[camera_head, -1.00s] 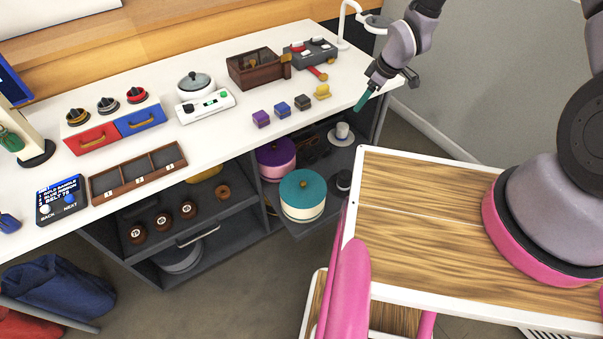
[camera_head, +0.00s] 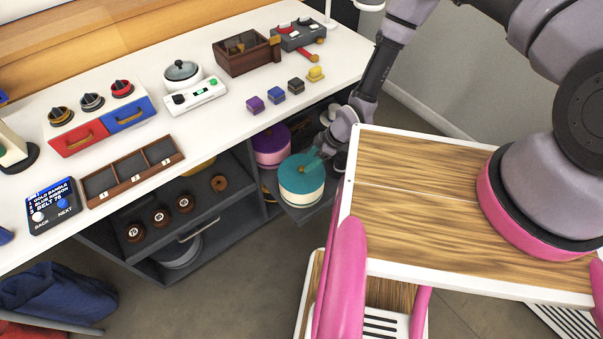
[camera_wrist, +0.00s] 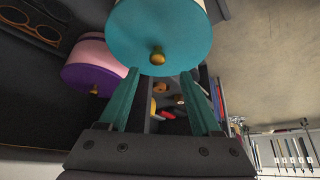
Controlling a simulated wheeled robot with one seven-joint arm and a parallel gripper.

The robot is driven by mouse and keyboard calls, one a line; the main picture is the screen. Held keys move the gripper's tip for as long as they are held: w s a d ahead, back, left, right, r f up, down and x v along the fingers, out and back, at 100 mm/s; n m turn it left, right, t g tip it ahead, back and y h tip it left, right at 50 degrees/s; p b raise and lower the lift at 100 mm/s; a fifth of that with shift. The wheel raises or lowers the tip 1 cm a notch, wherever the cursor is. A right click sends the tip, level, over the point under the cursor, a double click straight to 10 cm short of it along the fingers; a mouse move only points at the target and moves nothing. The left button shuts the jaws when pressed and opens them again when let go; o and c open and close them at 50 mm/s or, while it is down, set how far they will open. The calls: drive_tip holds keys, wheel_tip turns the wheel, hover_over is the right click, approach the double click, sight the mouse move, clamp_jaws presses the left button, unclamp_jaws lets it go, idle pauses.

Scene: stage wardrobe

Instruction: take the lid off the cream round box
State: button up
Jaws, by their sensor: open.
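The cream round box (camera_head: 301,198) stands on a pulled-out dark shelf below the counter. Its teal lid (camera_head: 297,174) is on it, and the lid also shows in the wrist view (camera_wrist: 185,35) with a small gold knob (camera_wrist: 157,56) at its middle. My gripper (camera_head: 318,158) is at the lid's far right side in the head view. In the wrist view my gripper (camera_wrist: 163,90) has its two teal fingers apart, with the knob just beyond and between the tips. Nothing is held. Whether a finger touches the lid I cannot tell.
A pink round box with a purple lid (camera_head: 271,139) stands close behind the cream box, also in the wrist view (camera_wrist: 92,82). The white counter (camera_head: 225,126) overhangs the shelves. My wood-topped base is close on the right.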

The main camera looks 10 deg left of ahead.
sight(302, 168)
drive_tip(key=x, duration=0.5)
drive_tip(key=shift+w+f, duration=0.25)
clamp_jaws()
